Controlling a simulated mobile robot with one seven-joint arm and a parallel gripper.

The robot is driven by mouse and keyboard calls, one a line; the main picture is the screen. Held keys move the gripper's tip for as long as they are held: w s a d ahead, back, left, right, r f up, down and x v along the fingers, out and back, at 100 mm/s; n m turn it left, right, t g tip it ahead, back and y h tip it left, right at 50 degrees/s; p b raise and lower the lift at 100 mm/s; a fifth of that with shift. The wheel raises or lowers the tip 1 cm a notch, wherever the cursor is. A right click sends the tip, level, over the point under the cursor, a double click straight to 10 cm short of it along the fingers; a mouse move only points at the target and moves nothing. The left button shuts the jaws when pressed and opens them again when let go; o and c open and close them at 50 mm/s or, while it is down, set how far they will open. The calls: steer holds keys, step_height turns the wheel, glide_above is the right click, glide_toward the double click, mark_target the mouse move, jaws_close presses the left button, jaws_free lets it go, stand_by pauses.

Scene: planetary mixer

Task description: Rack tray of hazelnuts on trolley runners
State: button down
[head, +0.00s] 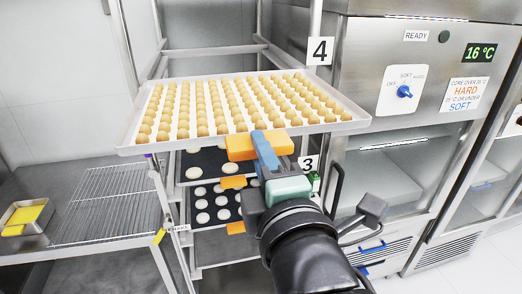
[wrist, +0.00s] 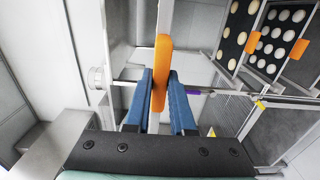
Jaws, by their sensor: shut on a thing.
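The tray of hazelnuts (head: 345,125) is a pale shallow tray with rows of round tan nuts, held roughly level in the head view. Its orange front tab (head: 242,147) is between the blue fingers of my gripper (head: 264,143), which is shut on it. The wrist view shows the tab (wrist: 161,60) upright between both fingers (wrist: 160,95). The trolley (head: 210,50) is a metal frame with runners, behind and below the tray. The tray hides much of the runners near its height, and I cannot tell whether it touches them. Label 4 (head: 319,51) is above the tray.
Lower trays with pale discs (head: 202,205) sit in the trolley, with orange tabs. Label 3 (head: 308,163) is below. A steel cabinet (head: 365,30) stands close at right.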

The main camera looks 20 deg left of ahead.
mark_target(237, 98)
steer(key=shift+s, duration=0.1)
steer(key=shift+b+x, duration=0.4)
steer(key=shift+x, duration=2.35)
steer(key=shift+r+b, duration=0.1)
steer(key=shift+b, duration=0.2)
steer(key=shift+b+x, duration=0.35)
steer(key=shift+x, duration=1.9)
steer(key=shift+a, duration=0.1)
steer(key=shift+b+x, duration=0.35)
steer(key=shift+x, duration=1.9)
steer(key=shift+x, duration=2.25)
steer(key=shift+b, duration=0.3)
